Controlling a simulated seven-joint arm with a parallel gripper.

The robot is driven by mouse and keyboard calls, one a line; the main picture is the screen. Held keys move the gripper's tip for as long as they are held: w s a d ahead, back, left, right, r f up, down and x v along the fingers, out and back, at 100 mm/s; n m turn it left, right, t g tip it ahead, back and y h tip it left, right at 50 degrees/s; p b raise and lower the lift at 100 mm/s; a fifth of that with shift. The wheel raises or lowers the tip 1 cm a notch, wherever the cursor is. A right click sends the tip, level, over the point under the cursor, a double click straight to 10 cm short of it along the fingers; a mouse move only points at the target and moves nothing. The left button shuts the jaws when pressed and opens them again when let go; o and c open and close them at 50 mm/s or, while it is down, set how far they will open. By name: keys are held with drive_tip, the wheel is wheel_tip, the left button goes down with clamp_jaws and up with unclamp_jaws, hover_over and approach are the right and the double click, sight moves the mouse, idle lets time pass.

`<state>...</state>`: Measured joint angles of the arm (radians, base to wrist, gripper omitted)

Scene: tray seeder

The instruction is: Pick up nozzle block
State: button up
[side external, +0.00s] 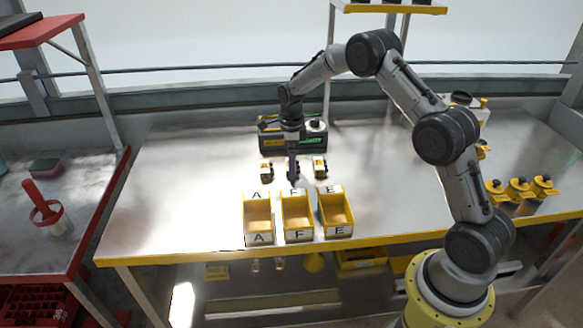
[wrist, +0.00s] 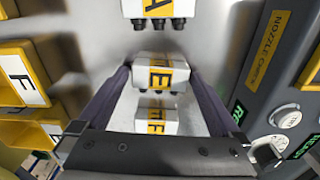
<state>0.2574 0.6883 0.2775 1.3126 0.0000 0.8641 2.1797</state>
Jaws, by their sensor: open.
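Three white nozzle blocks with yellow letter labels and dark nozzles stand in a row. In the wrist view, block A (wrist: 158,10) is at the top, block E (wrist: 161,74) in the middle and block F (wrist: 156,121) below. My gripper (side external: 293,180) is open and points down at the middle of the row. In the wrist view its fingers (wrist: 160,80) lie on either side of block E; contact is unclear. In the side view the left block (side external: 266,172) and right block (side external: 320,167) show, while the middle one is mostly hidden by my gripper.
Yellow bins A (side external: 259,214), F (side external: 297,214) and E (side external: 337,209) stand in front of the row. A dark nozzle check unit (wrist: 250,75) stands behind. Yellow-topped containers (side external: 518,190) are at right. The bench's left side is clear.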

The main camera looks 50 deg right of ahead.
drive_tip(key=shift+r, duration=0.1)
drive_tip(key=c, duration=1.3)
drive_tip(key=shift+r, duration=0.1)
